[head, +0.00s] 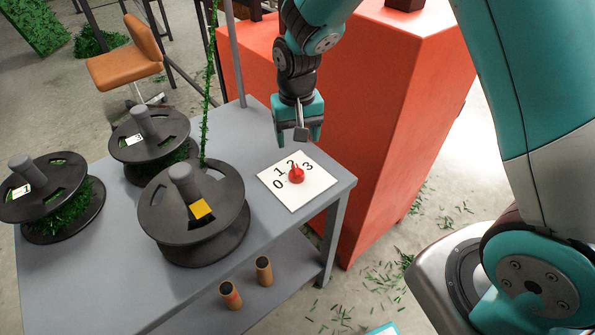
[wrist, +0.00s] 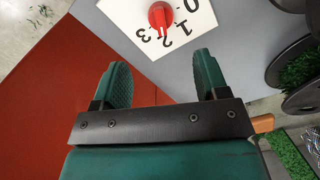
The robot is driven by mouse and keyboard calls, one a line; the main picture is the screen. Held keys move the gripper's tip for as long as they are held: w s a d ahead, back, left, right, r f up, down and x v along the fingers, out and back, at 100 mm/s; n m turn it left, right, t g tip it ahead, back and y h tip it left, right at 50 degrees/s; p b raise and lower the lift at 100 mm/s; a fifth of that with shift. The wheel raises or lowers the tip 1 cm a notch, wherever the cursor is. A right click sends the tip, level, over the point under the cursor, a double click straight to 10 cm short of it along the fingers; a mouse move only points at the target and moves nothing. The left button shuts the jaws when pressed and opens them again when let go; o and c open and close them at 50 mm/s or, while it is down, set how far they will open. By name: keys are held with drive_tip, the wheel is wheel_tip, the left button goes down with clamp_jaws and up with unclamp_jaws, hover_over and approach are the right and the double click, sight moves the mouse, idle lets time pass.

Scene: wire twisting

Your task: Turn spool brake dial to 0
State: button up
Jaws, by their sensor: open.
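The spool brake dial is a red knob (head: 296,175) on a white square plate (head: 314,188) marked 0, 1, 2 and 3, on the grey table. Its raised ridge appears to point toward the 2. My gripper (head: 299,138) is open and empty, pointing down above the plate's far side. It is apart from the knob. In the wrist view the knob lies beyond the two fingertips (wrist: 161,64), roughly centred between them.
Black spools (head: 160,217) with green wire stand left of the plate on the table (head: 105,282). A green strand rises beside a grey post (head: 236,55). A large orange-red block (head: 385,110) stands behind and right of the table. Cardboard tubes (head: 264,270) are on the lower shelf.

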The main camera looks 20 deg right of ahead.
sight(297, 171)
wheel_tip(297, 171, down, 12)
drive_tip(key=shift+f, duration=0.1)
drive_tip(key=shift+c, duration=0.4)
drive_tip(key=c, duration=0.8)
